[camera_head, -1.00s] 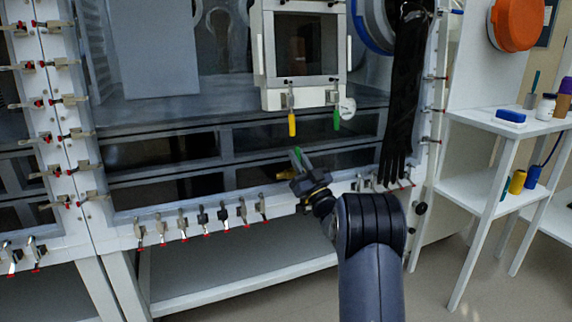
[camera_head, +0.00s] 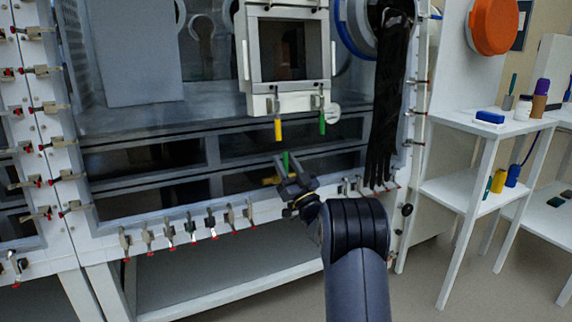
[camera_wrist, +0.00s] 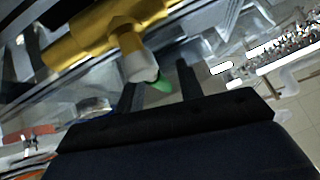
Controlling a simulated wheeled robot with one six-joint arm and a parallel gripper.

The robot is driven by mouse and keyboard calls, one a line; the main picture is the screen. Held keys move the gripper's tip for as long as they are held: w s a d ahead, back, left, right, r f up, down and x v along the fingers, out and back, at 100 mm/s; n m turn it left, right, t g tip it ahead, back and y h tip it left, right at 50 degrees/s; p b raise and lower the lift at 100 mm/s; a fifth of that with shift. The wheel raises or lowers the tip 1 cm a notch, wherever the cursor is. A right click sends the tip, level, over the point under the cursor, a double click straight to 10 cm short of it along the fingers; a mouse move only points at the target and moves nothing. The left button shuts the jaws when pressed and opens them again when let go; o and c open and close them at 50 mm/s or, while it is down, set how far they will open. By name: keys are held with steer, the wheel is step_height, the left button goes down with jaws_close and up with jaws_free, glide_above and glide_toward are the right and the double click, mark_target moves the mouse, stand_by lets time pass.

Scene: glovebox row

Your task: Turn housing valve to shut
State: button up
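A brass-yellow valve body (camera_head: 270,180) with a green handle (camera_head: 285,158) sits low on the glovebox front. In the wrist view, the brass body (camera_wrist: 95,38) fills the upper left, with a pale hub and the green handle tip (camera_wrist: 163,82). My gripper (camera_head: 291,163) is at the valve, its fingers apart and around or just short of the green handle. The wrist view shows both fingers (camera_wrist: 145,95) spread, with the green tip just beyond them; I cannot tell whether they touch it. My gripper hides part of the valve in the head view.
Above, a framed box (camera_head: 288,105) carries a hanging yellow handle (camera_head: 278,128) and a green handle (camera_head: 322,122). A black glove (camera_head: 385,110) hangs to the right. Clamps (camera_head: 190,228) line the lower edge. A white shelf (camera_head: 490,125) with bottles stands right.

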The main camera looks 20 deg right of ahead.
steer(key=p+v, duration=0.2)
steer(key=v, duration=0.8)
steer(key=shift+s+f, duration=0.25)
steer(key=shift+f, duration=0.1)
stand_by(0.3)
steer(key=b+x, duration=0.2)
steer(key=x, duration=0.8)
steer(key=shift+w+r, duration=0.2)
steer(key=shift+r, duration=0.1)
steer(key=shift+a+r, duration=0.15)
steer(key=shift+n+y, duration=0.4)
steer(key=shift+n, duration=0.1)
